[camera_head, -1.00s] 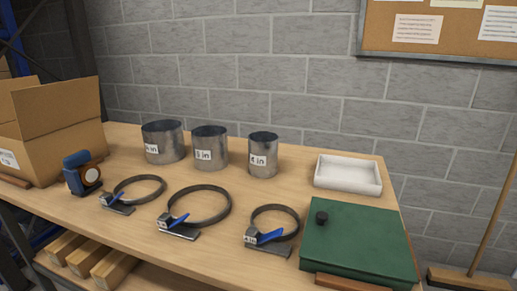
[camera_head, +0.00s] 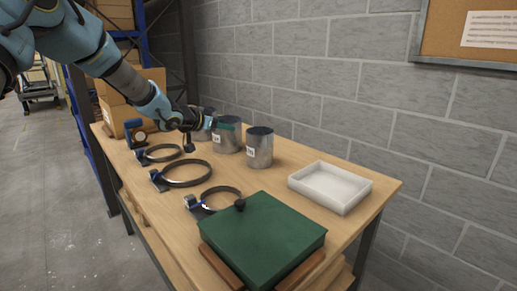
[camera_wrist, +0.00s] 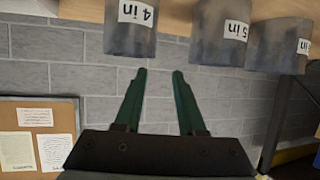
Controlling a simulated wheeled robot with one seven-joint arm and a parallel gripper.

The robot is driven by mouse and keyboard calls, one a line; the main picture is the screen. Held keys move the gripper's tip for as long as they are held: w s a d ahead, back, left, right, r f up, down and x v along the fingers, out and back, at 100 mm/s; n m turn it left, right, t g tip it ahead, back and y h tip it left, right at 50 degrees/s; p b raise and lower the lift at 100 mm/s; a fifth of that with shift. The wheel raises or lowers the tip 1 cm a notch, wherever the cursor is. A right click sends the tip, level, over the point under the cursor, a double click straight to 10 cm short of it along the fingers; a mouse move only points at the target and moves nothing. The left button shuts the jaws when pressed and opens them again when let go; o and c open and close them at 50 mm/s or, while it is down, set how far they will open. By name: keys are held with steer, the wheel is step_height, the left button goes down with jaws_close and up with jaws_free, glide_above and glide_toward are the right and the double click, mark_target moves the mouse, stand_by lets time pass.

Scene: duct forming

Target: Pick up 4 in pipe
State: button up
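The 4 in pipe (camera_head: 260,150) is a grey metal cylinder standing upright on the table, the rightmost of three pipes in the head view. In the wrist view, which is upside down, the 4 in pipe (camera_wrist: 130,38) shows its "4 in" label at the upper left. My gripper (camera_head: 232,126) is over the pipe row, its green fingers overlapping the 5 in pipe in the head view. In the wrist view my gripper (camera_wrist: 162,72) is open with nothing between its fingers. The 4 in pipe is just beyond and left of the fingertips there.
The 5 in pipe (camera_head: 226,142) stands left of the 4 in pipe, with another, wider pipe (camera_head: 201,131) behind my gripper. Several ring clamps (camera_head: 187,173) lie in front. A green box (camera_head: 262,240) and white tray (camera_head: 331,185) are to the right. A block wall (camera_head: 330,90) stands behind.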

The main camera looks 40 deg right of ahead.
mark_target(259, 139)
steer(key=shift+s+d+r+p+x, duration=0.15)
steer(key=shift+p+x, duration=0.45)
steer(key=shift+x, duration=1.3)
steer(key=shift+s+d+r+p+x, duration=0.1)
steer(key=shift+s+p+x, duration=0.35)
steer(key=shift+x, duration=1.45)
steer(key=shift+w+r+p+x, duration=0.1)
steer(key=shift+p+x, duration=0.65)
steer(key=shift+x, duration=1.2)
steer(key=shift+g, duration=0.3)
steer(key=shift+c, duration=0.2)
jaws_close()
steer(key=shift+s+a+f, duration=0.1)
steer(key=shift+f, duration=0.05)
